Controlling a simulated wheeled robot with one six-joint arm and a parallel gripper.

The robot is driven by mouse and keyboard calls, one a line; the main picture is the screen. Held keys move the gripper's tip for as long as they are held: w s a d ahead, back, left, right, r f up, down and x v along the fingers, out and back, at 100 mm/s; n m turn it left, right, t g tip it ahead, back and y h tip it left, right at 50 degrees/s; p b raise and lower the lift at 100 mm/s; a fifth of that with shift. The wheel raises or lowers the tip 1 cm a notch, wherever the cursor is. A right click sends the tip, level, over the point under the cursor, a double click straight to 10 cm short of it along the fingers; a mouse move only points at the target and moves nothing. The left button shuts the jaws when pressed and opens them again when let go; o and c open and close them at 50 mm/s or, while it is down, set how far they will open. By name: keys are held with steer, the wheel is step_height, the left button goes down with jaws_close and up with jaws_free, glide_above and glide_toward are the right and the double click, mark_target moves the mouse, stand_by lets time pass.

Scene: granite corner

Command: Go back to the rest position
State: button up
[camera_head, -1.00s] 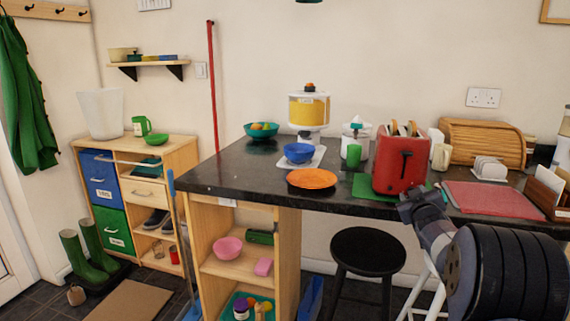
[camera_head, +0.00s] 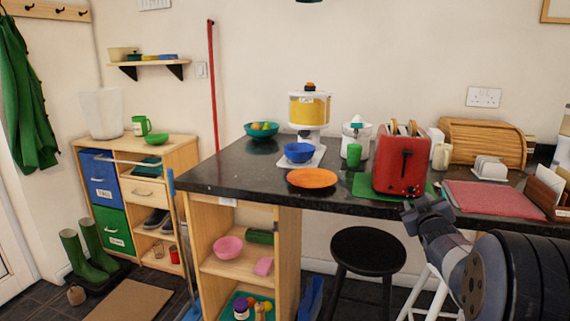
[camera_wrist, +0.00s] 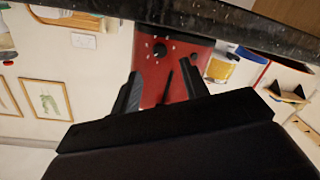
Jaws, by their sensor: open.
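My gripper (camera_wrist: 160,90) is open in the wrist view, its two dark fingers apart with nothing held between them. The wrist view is upside down, with the red toaster (camera_wrist: 178,62) behind the fingers. In the head view my arm reaches in from the lower right, its end in front of the counter's front edge and below the red toaster (camera_head: 401,165). The fingers cannot be made out clearly there.
The dark counter (camera_head: 235,178) holds an orange plate (camera_head: 312,178), a blue bowl (camera_head: 299,153), a green cup (camera_head: 354,155) and a red mat (camera_head: 490,198). A black stool (camera_head: 368,249) stands beneath.

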mark_target(412, 191)
steer(key=d+v, duration=0.1)
steer(key=v, duration=0.3)
steer(key=x, duration=0.7)
steer(key=a+x, duration=0.1)
steer(key=x, duration=0.2)
steer(key=shift+w+d, duration=0.1)
steer(key=shift+w, duration=0.15)
steer(key=shift+r+m+p, duration=0.15)
steer(key=shift+m+p, duration=0.35)
steer(key=shift+p, duration=0.25)
steer(key=shift+m+p, duration=0.7)
steer(key=shift+m, duration=0.2)
steer(key=m+t+p, duration=0.1)
steer(key=m+p, duration=0.5)
steer(key=shift+m, duration=0.3)
steer(key=shift+s+f, duration=0.25)
steer(key=shift+s, duration=0.1)
steer(key=s+a+b, duration=0.1)
steer(key=s, duration=0.7)
steer(key=shift+a, duration=0.35)
steer(key=shift+s, duration=0.15)
